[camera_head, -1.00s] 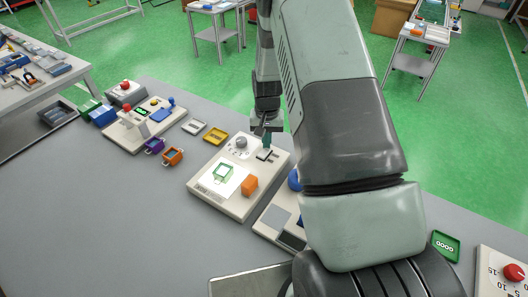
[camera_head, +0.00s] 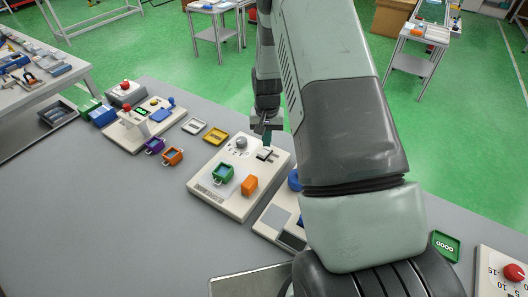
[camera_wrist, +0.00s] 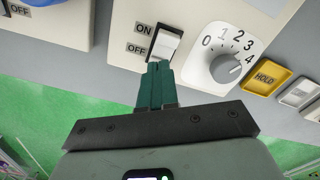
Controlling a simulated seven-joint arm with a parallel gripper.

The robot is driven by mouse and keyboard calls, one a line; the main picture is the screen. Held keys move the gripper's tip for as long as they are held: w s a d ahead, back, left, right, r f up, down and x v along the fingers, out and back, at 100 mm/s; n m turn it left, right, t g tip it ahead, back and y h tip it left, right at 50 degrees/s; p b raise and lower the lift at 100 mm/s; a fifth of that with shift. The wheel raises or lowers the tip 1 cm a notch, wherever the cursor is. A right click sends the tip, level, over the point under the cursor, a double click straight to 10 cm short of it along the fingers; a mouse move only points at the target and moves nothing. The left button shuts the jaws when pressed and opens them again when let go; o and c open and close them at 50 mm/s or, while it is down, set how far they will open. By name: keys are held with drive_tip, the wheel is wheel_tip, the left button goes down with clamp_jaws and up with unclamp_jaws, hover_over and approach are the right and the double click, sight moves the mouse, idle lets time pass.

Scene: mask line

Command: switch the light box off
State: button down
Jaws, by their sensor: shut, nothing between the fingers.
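The light box (camera_head: 205,192) is a cream panel on the bench, and its lit area is dark now. A green frame (camera_head: 222,174) lies on that area, with an orange block (camera_head: 249,185) to its right. The white rocker switch (camera_head: 264,154) is at the box's far end; the wrist view shows the switch (camera_wrist: 165,42) beside ON and OFF labels. My gripper (camera_wrist: 157,66) is shut and empty, its teal fingertips at the OFF end of the rocker. I cannot tell if they touch it. In the head view my gripper (camera_head: 267,137) is just behind the switch.
A numbered dial (camera_wrist: 225,68) sits beside the switch. Another panel (camera_head: 270,222), partly hidden by my arm, stands close on the right. The front-left bench is clear.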

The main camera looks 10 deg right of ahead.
drive_tip(key=shift+r, duration=2.7)
drive_tip(key=s+a+r+n+t, duration=0.1)
drive_tip(key=s+r, duration=0.4)
drive_tip(key=r, duration=0.7)
drive_tip(key=s+a+r+n+t, duration=0.15)
drive_tip(key=s+r, duration=0.35)
drive_tip(key=r, duration=0.7)
drive_tip(key=s+r+t, duration=0.1)
drive_tip(key=s+r, duration=0.3)
drive_tip(key=s, duration=0.6)
drive_tip(key=s+r+t, duration=0.2)
drive_tip(key=s+r, duration=0.2)
drive_tip(key=s, duration=0.6)
drive_tip(key=shift+s+a+n, duration=0.15)
drive_tip(key=shift+a+n, duration=0.2)
drive_tip(key=shift+n, duration=0.1)
